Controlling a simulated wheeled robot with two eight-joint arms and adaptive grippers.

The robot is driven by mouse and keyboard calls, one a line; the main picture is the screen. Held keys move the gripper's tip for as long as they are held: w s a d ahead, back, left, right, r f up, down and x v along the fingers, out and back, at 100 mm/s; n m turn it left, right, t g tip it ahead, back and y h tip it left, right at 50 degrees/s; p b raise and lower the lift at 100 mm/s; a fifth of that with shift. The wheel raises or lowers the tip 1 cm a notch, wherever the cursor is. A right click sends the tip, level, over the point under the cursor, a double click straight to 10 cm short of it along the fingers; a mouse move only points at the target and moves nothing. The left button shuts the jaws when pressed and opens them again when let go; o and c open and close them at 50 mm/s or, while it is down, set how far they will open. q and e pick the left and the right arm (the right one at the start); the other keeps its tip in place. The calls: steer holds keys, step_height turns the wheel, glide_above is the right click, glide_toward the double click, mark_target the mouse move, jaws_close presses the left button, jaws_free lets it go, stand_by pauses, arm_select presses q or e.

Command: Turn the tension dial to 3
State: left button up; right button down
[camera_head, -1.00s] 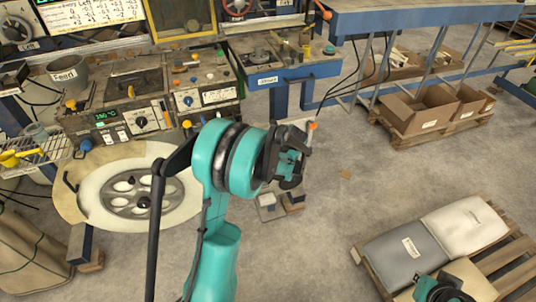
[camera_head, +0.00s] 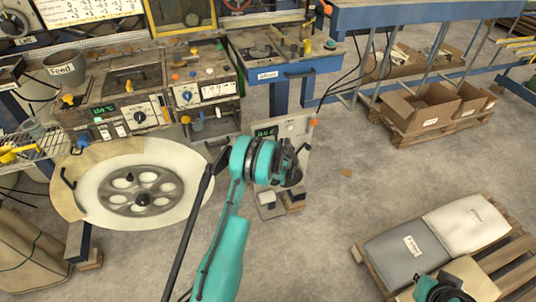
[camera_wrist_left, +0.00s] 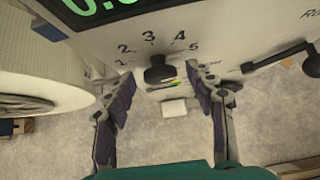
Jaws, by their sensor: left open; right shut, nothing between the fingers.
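The tension dial (camera_wrist_left: 158,72) is a dark knob on a light panel (camera_wrist_left: 228,40), with numbers 1 to 5 printed in an arc above it. I cannot read where its pointer stands. In the left wrist view my left gripper (camera_wrist_left: 162,92) is open, one finger on each side below the dial; I see no clear contact. In the head view my left gripper (camera_head: 292,162) is at the front of the panel (camera_head: 298,128), its wrist hiding the dial. My right gripper (camera_head: 445,292) shows only in part at the bottom right, shut and empty, over the pallet.
A green display (camera_wrist_left: 95,5) is above the dial, and a crank handle (camera_wrist_left: 280,58) sticks out right of it. A large white reel (camera_head: 142,190) stands left of my left arm. Sacks on a pallet (camera_head: 490,270) lie right.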

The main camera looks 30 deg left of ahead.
arm_select(q)
steer(key=shift+w+a+f, duration=0.15)
steer(key=shift+a+f, duration=0.05)
steer(key=c, duration=1.1)
steer(key=shift+c, duration=0.2)
